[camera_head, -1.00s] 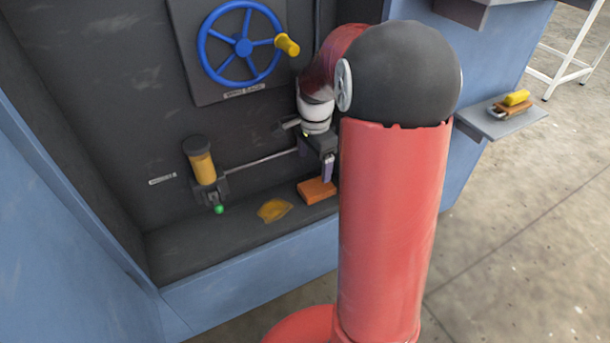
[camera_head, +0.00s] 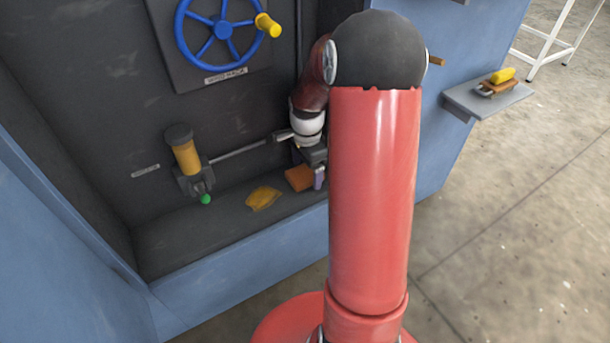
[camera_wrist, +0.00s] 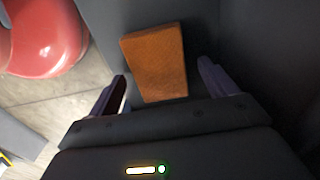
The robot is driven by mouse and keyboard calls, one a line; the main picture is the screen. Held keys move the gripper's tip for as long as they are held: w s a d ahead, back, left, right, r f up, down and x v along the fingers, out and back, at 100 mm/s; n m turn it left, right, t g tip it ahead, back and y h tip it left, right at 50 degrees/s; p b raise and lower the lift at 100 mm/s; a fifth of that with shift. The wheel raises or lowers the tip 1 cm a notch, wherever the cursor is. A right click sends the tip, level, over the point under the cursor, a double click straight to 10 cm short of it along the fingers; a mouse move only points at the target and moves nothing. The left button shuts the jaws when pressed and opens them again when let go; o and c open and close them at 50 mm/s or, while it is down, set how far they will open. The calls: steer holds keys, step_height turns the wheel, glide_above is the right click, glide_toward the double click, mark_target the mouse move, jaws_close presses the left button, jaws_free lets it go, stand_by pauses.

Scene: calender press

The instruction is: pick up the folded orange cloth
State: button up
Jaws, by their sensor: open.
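The folded orange cloth (camera_head: 299,177) is a thick rectangular block lying on the dark ledge at the bottom of the press recess. In the wrist view the cloth (camera_wrist: 156,62) lies between and ahead of the two fingers, with a gap on each side. My gripper (camera_wrist: 163,82) is open and empty. In the head view my gripper (camera_head: 318,178) is at the right end of the ledge, beside and partly over the cloth. My arm hides part of that area.
A crumpled yellow-orange rag (camera_head: 262,198) lies on the ledge left of the cloth. A yellow cylinder (camera_head: 187,157) with a green knob stands further left. A blue handwheel (camera_head: 222,28) is above. A side shelf (camera_head: 487,101) holds a yellow-topped item. The ledge's left part is clear.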

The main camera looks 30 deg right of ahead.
steer(key=shift+f, duration=0.25)
stand_by(0.3)
steer(key=shift+c, duration=0.5)
steer(key=c, duration=1)
